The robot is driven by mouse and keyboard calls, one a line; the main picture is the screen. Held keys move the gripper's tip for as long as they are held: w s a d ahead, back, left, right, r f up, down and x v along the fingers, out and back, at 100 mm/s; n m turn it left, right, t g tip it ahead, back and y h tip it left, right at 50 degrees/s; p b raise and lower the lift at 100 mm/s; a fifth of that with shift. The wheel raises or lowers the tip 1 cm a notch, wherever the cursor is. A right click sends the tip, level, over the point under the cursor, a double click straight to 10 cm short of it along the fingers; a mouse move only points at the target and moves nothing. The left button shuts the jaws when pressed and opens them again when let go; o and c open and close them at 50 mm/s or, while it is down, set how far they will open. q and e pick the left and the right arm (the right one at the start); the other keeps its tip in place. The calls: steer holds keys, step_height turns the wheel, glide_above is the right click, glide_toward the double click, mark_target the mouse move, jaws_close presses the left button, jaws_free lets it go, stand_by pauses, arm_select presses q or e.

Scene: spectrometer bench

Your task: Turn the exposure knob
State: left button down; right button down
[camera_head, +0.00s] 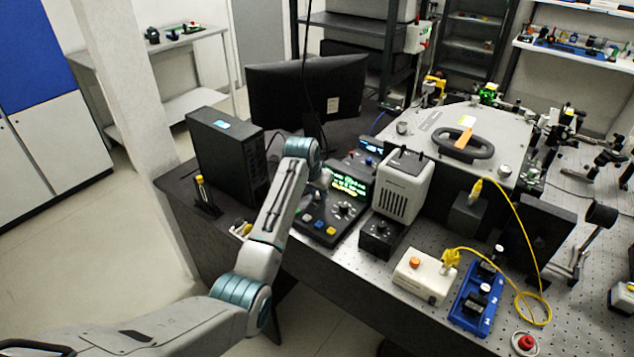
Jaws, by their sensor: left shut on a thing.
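A dark control console (317,219) stands at the bench's front edge, left of the middle. It has a lit screen (346,186) with green and yellow text, small dials, and blue and yellow buttons along its front. My left arm rises from the bottom left, and its wrist bends down over the console's left side. My left gripper (322,182) is at the console's upper left, just left of the screen, shut on what seems to be the exposure knob. The fingertips and the knob are mostly hidden by the wrist and too small to see clearly. My right gripper is out of view.
A black computer tower (226,150) and monitor (308,90) stand behind the arm. A white boxy instrument (403,186) stands close right of the console. Further right are a cream box (424,277), a blue mount (478,297) and a looping yellow cable (519,228).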

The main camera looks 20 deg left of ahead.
arm_select(q)
steer(key=shift+r+n+y+p, duration=0.1)
steer(key=shift+n+y+p, duration=0.2)
steer(key=shift+n+p, duration=0.5)
steer(key=c, duration=1.3)
jaws_free()
steer(key=b+v, duration=0.3)
steer(key=v, duration=0.7)
steer(key=shift+s+r, duration=0.25)
steer(key=shift+r, duration=0.05)
